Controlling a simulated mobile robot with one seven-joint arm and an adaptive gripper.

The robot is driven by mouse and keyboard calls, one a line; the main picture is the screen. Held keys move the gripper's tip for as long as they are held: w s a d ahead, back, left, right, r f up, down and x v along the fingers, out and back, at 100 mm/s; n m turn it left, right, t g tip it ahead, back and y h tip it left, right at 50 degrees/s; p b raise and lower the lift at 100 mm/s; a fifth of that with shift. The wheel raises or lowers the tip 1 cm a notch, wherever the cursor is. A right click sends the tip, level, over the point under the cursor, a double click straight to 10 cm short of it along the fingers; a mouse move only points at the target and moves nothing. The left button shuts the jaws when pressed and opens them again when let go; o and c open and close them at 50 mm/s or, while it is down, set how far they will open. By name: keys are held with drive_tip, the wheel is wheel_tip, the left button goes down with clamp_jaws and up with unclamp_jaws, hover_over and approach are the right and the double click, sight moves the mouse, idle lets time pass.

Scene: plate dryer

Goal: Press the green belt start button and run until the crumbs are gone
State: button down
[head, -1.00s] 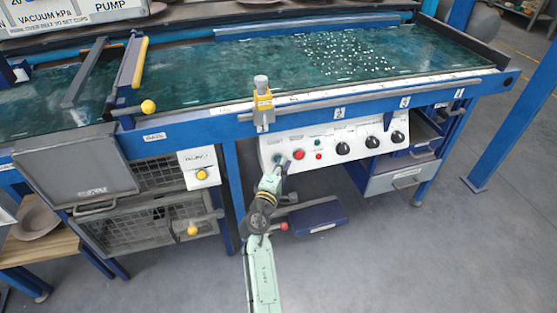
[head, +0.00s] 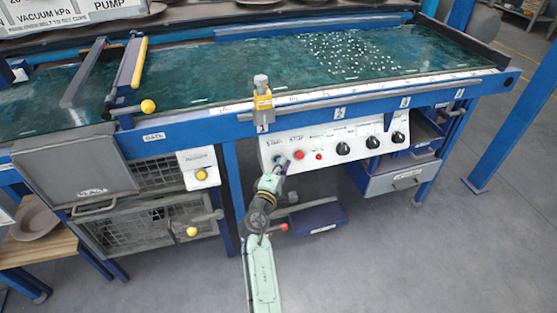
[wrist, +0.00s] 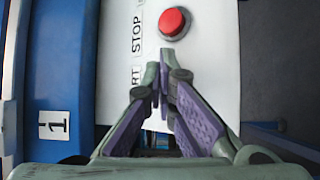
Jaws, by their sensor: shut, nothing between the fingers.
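The white control panel (head: 325,153) is under the belt's front rail. My gripper (head: 284,163) is shut and empty, with its tips at the START end of the panel. A bit of the green start button (head: 278,157) seems to show beside the tips. In the wrist view, the shut fingertips (wrist: 166,60) are beside the partly covered START lettering and hide the button. I cannot tell whether they touch it. The red STOP button (head: 298,155) is just right of the gripper; it also shows in the wrist view (wrist: 174,23). White crumbs (head: 345,55) are scattered on the green belt (head: 240,72).
Several black knobs (head: 343,148) and a small red light (head: 319,156) are farther right on the panel. A yellow clamp (head: 262,105) stands on the rail above. A blue pedal-like box (head: 318,217) is on the floor below. Open floor is at the lower right.

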drive_tip(key=shift+s+d+r+p, duration=0.2)
drive_tip(key=shift+s+r+p, duration=0.25)
drive_tip(key=shift+s, duration=0.25)
drive_tip(key=s+r+p, duration=0.1)
drive_tip(key=s, duration=0.1)
drive_tip(key=s+d+r+p, duration=0.1)
drive_tip(key=s, duration=0.1)
drive_tip(key=shift+d+r+p, duration=0.15)
drive_tip(key=shift+r+p, duration=0.05)
drive_tip(key=shift+p, duration=0.2)
drive_tip(key=shift+r, duration=0.1)
idle(0.5)
